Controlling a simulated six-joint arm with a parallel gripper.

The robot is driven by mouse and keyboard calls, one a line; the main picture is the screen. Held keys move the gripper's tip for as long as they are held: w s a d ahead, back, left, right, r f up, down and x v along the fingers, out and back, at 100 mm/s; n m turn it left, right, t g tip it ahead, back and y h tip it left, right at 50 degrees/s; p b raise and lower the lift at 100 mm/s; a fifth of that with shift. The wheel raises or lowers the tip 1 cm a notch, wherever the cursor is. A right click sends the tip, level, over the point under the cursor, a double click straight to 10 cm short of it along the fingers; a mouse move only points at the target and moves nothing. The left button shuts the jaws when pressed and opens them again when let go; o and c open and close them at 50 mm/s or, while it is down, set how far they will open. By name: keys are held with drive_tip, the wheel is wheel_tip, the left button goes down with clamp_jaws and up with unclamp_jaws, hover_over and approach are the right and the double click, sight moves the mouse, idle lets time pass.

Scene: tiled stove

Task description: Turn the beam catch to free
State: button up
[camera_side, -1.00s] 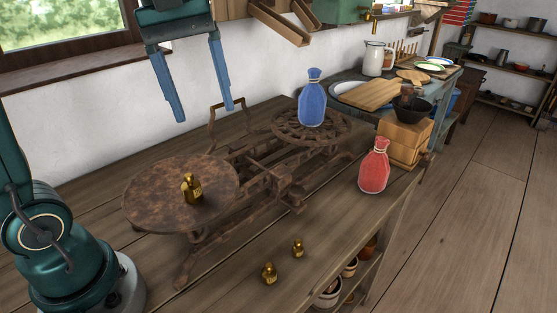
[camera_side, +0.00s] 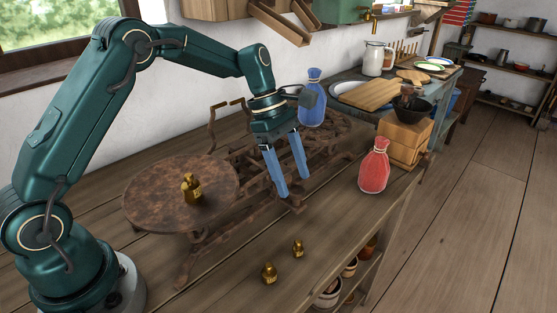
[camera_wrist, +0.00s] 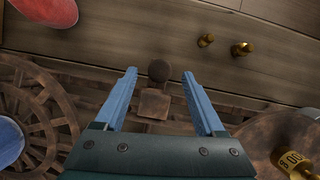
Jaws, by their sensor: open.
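The rusty balance scale (camera_side: 180,228) stands on the wooden bench. A small dark lever with a round knob (camera_wrist: 159,70) and a square block (camera_wrist: 153,104) sits at the front of its frame; it looks like the beam catch. In the side view it is mostly hidden by my fingers. My gripper (camera_side: 293,186) points down over the front of the scale, open and empty. In the wrist view its fingertips (camera_wrist: 160,74) stand apart on either side of the knob, with gaps on both sides. I cannot tell whether they are at knob height.
A blue sack (camera_side: 311,103) stands on the scale's spoked pan, and a brass weight (camera_side: 191,189) on the solid pan. A red sack (camera_side: 374,166) and two small brass weights (camera_side: 269,273) (camera_side: 298,248) stand on the bench near its front edge. A wooden box (camera_side: 403,142) stands at the right.

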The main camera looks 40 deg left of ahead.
drive_tip(key=shift+x, duration=1.05)
clamp_jaws()
drive_tip(key=shift+m+g, duration=0.3)
drive_tip(key=shift+m, duration=0.5)
unclamp_jaws()
drive_tip(key=shift+v, duration=2.6)
